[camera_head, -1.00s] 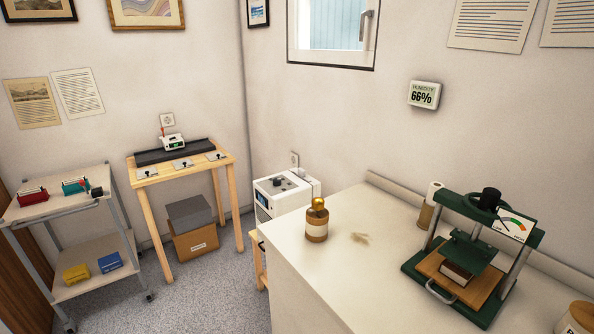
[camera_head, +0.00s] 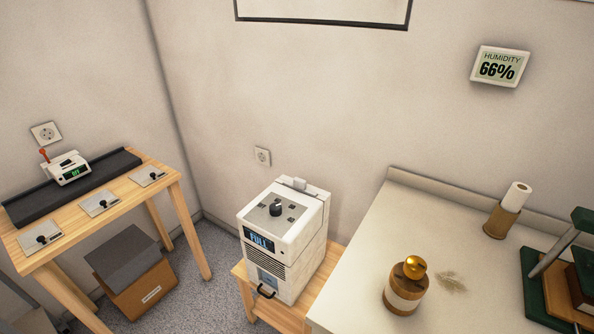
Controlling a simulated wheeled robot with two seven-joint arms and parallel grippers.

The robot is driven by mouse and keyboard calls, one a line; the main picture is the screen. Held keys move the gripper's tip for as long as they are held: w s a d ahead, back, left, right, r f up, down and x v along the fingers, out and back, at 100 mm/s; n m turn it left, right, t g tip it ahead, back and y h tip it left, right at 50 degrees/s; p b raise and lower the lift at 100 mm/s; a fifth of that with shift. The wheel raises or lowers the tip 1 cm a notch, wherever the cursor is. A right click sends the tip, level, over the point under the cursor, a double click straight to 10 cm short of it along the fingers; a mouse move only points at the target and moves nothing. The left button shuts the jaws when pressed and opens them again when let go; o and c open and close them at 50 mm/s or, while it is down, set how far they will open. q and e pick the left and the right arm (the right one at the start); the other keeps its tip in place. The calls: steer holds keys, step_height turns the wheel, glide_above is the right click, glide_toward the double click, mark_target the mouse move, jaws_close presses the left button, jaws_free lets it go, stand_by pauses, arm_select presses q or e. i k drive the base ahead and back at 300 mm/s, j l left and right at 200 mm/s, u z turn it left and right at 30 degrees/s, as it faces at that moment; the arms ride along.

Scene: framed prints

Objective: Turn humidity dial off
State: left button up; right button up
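The white dehumidifier (camera_head: 308,232) stands on a low wooden stand in the middle of the view. A black round dial (camera_head: 277,209) sits on a grey panel on its top, with several small marks around it. Its front display (camera_head: 259,240) reads "FULL". A humidity display (camera_head: 499,67) on the right wall reads 66%. Neither of my grippers is in view.
A white counter (camera_head: 365,262) stands to the right of the stand (camera_head: 332,256), with a gold-topped jar (camera_head: 407,286) near its left edge.

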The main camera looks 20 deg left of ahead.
mark_target(276, 210)
steer(key=j+z, duration=0.3)
steer(key=j, duration=0.3)
steer(key=j+z, duration=0.3)
steer(key=j, duration=0.35)
steer(key=j+z, duration=0.3)
steer(key=j, duration=0.35)
steer(key=k+j+z, duration=0.3)
steer(key=j, duration=0.25)
steer(key=i, duration=0.1)
